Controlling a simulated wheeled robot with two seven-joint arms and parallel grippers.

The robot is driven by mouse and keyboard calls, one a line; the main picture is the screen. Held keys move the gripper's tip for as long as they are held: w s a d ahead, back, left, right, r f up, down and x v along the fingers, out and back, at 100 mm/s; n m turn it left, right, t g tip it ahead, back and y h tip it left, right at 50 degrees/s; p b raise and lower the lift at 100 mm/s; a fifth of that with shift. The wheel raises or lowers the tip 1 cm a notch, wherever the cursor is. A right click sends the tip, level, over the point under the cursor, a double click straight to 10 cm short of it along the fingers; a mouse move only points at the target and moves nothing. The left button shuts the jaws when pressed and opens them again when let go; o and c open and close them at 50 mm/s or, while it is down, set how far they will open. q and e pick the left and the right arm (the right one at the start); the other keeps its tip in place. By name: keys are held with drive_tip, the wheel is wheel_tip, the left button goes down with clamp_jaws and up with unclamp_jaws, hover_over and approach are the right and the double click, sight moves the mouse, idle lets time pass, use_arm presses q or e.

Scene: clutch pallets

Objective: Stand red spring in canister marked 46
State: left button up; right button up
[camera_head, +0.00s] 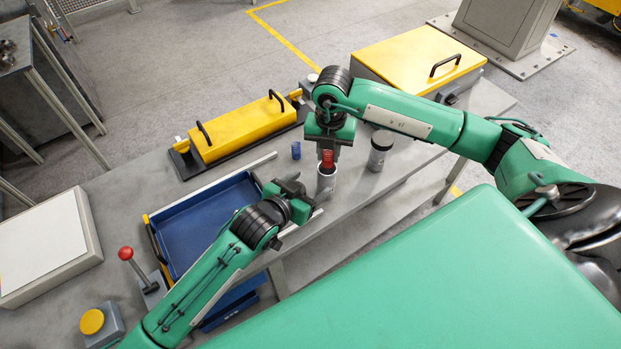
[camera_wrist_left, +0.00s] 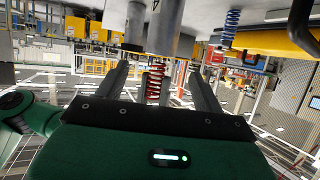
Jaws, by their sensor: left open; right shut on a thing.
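The red spring (camera_head: 327,158) is upright, with my right gripper (camera_head: 327,149) shut on its upper part. Its lower end is at the mouth of a pale canister (camera_head: 326,183); I cannot tell how deep it reaches. The left wrist view is upside down and shows the red spring (camera_wrist_left: 155,82) in line with the grey canister (camera_wrist_left: 165,28). A second canister (camera_head: 378,158) with a dark top stands to the right. The mark 46 is not legible on either.
A blue spring (camera_head: 296,150) stands left of the canisters, also in the left wrist view (camera_wrist_left: 231,28). A blue tray (camera_head: 165,215) lies to the left. A yellow handled box (camera_head: 235,130) and a larger yellow-lidded case (camera_head: 415,55) stand behind.

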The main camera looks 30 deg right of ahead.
sight(326, 182)
drive_tip(key=shift+a, duration=0.1)
use_arm(q)
drive_tip(key=x, duration=1.1)
drive_tip(key=shift+w+d+f, duration=0.15)
drive_tip(key=shift+w+d, duration=0.1)
drive_tip(key=shift+d, duration=0.05)
drive_tip(key=c, duration=1.3)
drive_tip(key=shift+o, duration=0.2)
use_arm(e)
drive_tip(key=shift+w, duration=0.1)
drive_tip(key=shift+f, duration=0.2)
